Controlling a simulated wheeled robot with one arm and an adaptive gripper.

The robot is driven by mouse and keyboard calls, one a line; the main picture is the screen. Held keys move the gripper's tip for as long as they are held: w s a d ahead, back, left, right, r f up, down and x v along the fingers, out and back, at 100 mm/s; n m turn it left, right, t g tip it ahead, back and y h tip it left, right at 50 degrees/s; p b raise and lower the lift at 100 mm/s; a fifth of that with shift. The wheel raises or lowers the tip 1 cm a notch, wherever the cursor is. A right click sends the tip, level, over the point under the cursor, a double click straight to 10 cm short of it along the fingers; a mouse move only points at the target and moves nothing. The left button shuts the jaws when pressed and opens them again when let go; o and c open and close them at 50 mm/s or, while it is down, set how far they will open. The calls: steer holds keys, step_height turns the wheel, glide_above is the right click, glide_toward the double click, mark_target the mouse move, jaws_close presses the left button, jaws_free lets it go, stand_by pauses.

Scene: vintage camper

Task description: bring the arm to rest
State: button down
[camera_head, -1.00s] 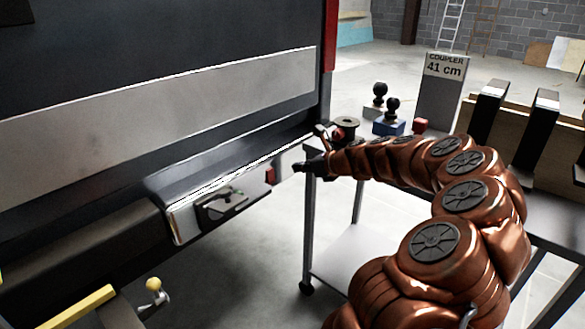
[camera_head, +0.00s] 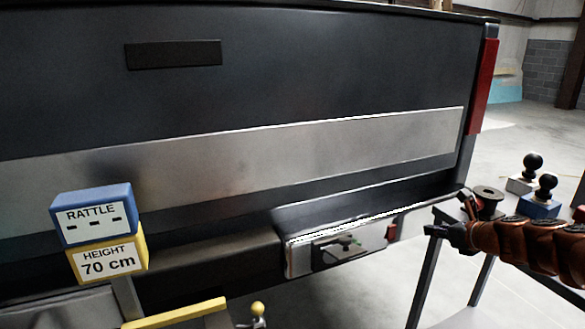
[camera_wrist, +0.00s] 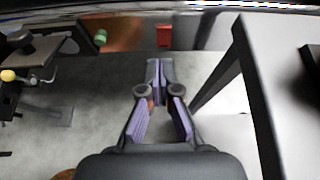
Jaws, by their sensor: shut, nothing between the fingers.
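My gripper (camera_wrist: 161,72) shows in the wrist view with its two fingers together at the tips and nothing between them. It hangs over the grey floor. In the head view my gripper (camera_head: 456,234) is a small dark shape at the end of my copper-coloured arm (camera_head: 540,245). It is near the cart edge, right of the vehicle's bumper (camera_head: 310,212). Much of my arm lies beyond the right edge of the head view.
A cart (camera_head: 448,213) with ball hitches (camera_head: 545,188) and a dark round piece (camera_head: 487,200) stands at the right. Its top edge also shows in the wrist view (camera_wrist: 262,90). Blue and yellow blocks, labelled RATTLE (camera_head: 92,214) and HEIGHT 70 cm (camera_head: 108,258), are at the left.

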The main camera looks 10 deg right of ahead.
steer(key=s+a+r+n+g+y, duration=0.1)
steer(key=a+r+n+g+y, duration=0.15)
steer(key=a+n, duration=1)
steer(key=s+a+f+n+g+y, duration=0.15)
steer(key=s+a, duration=0.25)
steer(key=a, duration=0.4)
steer(key=s+a+f+n+g, duration=0.1)
steer(key=s+a+n+g, duration=0.3)
steer(key=a, duration=0.5)
steer(key=s+a+f+n+g+h, duration=0.1)
steer(key=s+a+f+n+g, duration=0.1)
steer(key=s+n, duration=0.35)
steer(key=s+a+f+n+g+h, duration=0.2)
steer(key=s+a, duration=0.1)
steer(key=s, duration=0.5)
steer(key=s+d+f+n+g+h, duration=0.15)
steer(key=s+n, duration=0.25)
steer(key=s, duration=0.4)
steer(key=s+d+f+n+g+h, duration=0.1)
steer(key=s+d+n+g+h, duration=0.2)
steer(key=s, duration=0.4)
step_height(320, 180, up, 26)
steer(key=t+p, duration=0.2)
steer(key=p, duration=2.3)
steer(key=shift+s+r, duration=0.15)
steer(key=shift+s, duration=0.15)
steer(key=shift+n+t+y, duration=0.25)
